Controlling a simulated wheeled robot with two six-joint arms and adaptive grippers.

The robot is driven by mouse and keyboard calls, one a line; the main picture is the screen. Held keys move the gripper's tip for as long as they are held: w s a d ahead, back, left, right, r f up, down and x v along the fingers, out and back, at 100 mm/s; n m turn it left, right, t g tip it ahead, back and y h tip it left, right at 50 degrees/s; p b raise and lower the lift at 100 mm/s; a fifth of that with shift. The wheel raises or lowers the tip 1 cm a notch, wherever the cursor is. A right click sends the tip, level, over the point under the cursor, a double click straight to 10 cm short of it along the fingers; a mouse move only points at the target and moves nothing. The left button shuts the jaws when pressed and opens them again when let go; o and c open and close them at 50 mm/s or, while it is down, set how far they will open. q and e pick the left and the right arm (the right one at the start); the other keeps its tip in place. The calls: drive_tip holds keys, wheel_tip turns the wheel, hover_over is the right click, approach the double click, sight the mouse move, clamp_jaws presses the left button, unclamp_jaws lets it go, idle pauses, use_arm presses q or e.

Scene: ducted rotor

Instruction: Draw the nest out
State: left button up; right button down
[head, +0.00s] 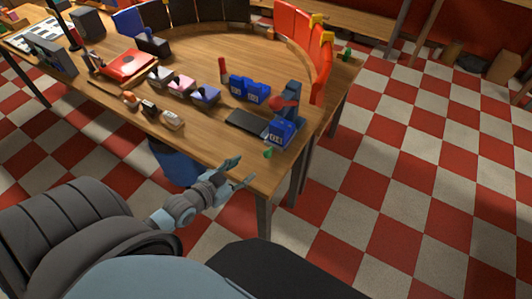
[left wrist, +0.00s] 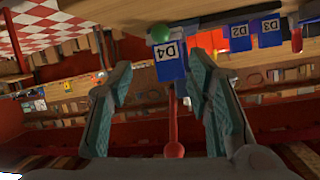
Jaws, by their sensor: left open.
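My left gripper (head: 240,171) is open and empty, off the front edge of the wooden table (head: 205,138). A blue block labelled D4 (head: 281,132) stands at the table's front right corner, with a small green ball (head: 268,153) at its front. I cannot tell whether the ball is fixed to it. In the left wrist view the D4 block (left wrist: 169,66) and green ball (left wrist: 160,33) appear upside down, beyond and between the open fingers. A red part (left wrist: 174,130) shows below them there. I cannot tell which thing is the nest. My right gripper is not in view.
Two blue blocks (head: 257,92), a dark flat plate (head: 246,123) and a red and dark-blue device (head: 285,103) stand near D4. Curved red panels (head: 322,72) rise behind. A blue bin (head: 172,163) is under the table. Checkered floor at right is clear.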

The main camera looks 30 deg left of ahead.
sight(265, 155)
use_arm(q)
drive_tip(key=b+x, duration=0.1)
drive_tip(key=x, duration=0.3)
drive_tip(key=b+x, duration=0.2)
drive_tip(key=x, duration=0.2)
drive_tip(key=b+x, duration=0.2)
drive_tip(key=x, duration=0.2)
drive_tip(key=shift+w+f, duration=0.2)
drive_tip(key=shift+f, duration=0.35)
drive_tip(key=shift+w, duration=0.2)
drive_tip(key=shift+r, duration=0.1)
clamp_jaws()
